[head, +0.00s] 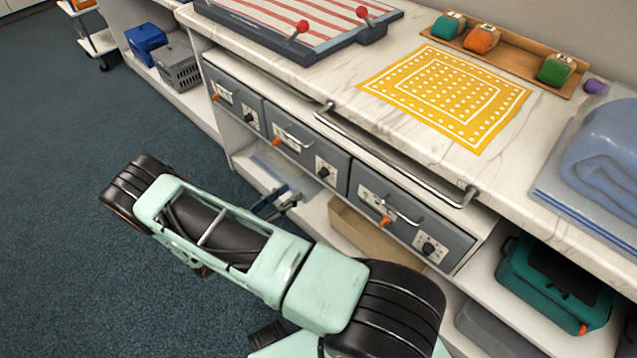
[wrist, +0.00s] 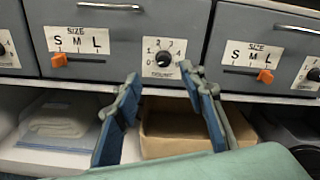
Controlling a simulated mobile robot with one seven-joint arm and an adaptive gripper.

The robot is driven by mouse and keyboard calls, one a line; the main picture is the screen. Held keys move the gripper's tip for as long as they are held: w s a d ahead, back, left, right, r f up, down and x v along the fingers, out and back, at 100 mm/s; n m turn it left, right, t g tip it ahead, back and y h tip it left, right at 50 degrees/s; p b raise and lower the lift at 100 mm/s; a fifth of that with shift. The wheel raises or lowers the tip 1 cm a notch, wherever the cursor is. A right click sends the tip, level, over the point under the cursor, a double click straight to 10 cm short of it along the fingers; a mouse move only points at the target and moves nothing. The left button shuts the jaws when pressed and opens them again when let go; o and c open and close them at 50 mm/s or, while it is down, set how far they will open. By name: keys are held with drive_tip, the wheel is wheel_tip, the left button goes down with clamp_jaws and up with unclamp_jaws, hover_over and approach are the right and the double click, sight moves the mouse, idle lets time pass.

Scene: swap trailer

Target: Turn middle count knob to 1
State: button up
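The middle count knob (head: 323,171) is a small black dial on a white plate on the middle grey drawer. In the wrist view the knob (wrist: 163,58) sits at centre with numbers around it and "COUNT" below; its exact pointing is too small to tell. My gripper (head: 280,198) is in front of and below the drawer row. In the wrist view my gripper (wrist: 163,84) has its two blue-padded fingers spread apart, empty, with the tips below and either side of the knob, not touching it.
The middle drawer's orange size slider (wrist: 59,61) is at S; the right drawer's slider (wrist: 265,76) is near L. A metal rail (head: 390,155) runs along the counter edge above the drawers. A cardboard box (wrist: 185,130) is on the shelf below. Open floor (head: 70,250) lies left.

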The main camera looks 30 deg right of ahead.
sight(320, 175)
drive_tip(key=shift+n, duration=0.3)
drive_tip(key=x, duration=0.7)
drive_tip(key=f+b+x, duration=0.1)
drive_tip(key=x, duration=0.2)
drive_tip(key=shift+s+d, duration=0.2)
drive_tip(key=shift+d, duration=0.3)
clamp_jaws()
